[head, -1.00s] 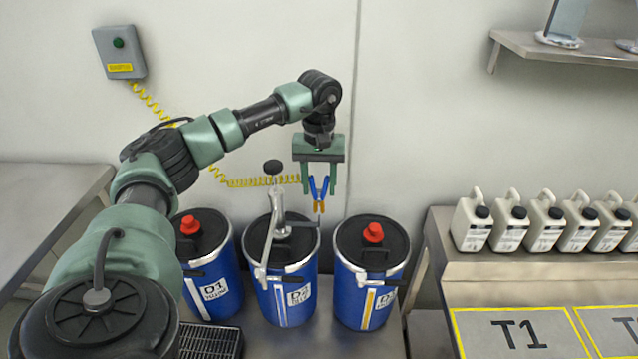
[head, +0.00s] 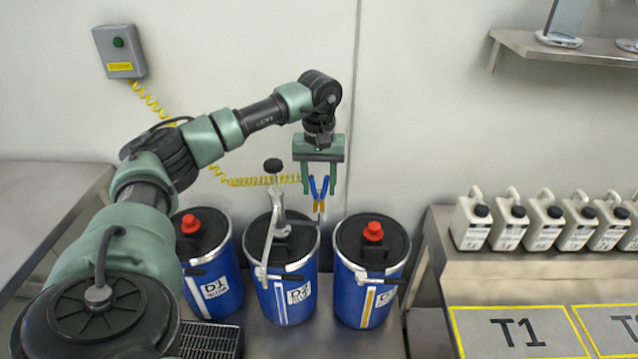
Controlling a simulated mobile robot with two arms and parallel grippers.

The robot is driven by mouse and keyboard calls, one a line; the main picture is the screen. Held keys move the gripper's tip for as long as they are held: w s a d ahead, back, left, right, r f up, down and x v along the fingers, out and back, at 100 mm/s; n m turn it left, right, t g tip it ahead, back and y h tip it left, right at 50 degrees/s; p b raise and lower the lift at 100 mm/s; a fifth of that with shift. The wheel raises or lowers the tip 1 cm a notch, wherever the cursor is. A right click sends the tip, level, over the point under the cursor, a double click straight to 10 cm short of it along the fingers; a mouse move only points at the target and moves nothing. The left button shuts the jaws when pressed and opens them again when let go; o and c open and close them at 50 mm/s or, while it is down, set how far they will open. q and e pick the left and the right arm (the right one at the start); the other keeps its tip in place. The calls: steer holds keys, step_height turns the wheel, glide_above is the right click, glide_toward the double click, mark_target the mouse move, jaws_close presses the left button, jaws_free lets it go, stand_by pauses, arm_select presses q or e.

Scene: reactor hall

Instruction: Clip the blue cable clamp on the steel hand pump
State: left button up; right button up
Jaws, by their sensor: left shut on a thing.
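My left gripper (head: 319,185) points down above the drums and is shut on the blue cable clamp (head: 319,188). The clamp has blue handles between the fingers and orange tips below them. The steel hand pump (head: 271,225) stands on the middle drum, marked D2 (head: 297,299), with a black knob on top and a pale hose down its front. The clamp is at the right of the pump, near its side spout; I cannot tell whether they touch. My right gripper is out of view.
Drum D1 (head: 220,293) stands to the left and another blue drum (head: 345,300) to the right, both with red caps. A yellow coiled cord (head: 240,182) runs from a grey wall box (head: 119,51). White jugs (head: 470,222) line the right bench (head: 480,270).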

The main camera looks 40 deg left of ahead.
mark_target(319, 197)
arm_select(q)
steer(key=shift+f, duration=0.15)
steer(key=shift+f+b, duration=0.65)
steer(key=shift+f, duration=0.6)
steer(key=shift+f, duration=0.1)
steer(key=shift+p, duration=0.35)
stand_by(0.7)
steer(key=shift+f+b, duration=0.35)
steer(key=shift+f, duration=0.25)
stand_by(0.5)
steer(key=o, duration=1.1)
steer(key=shift+c, duration=0.2)
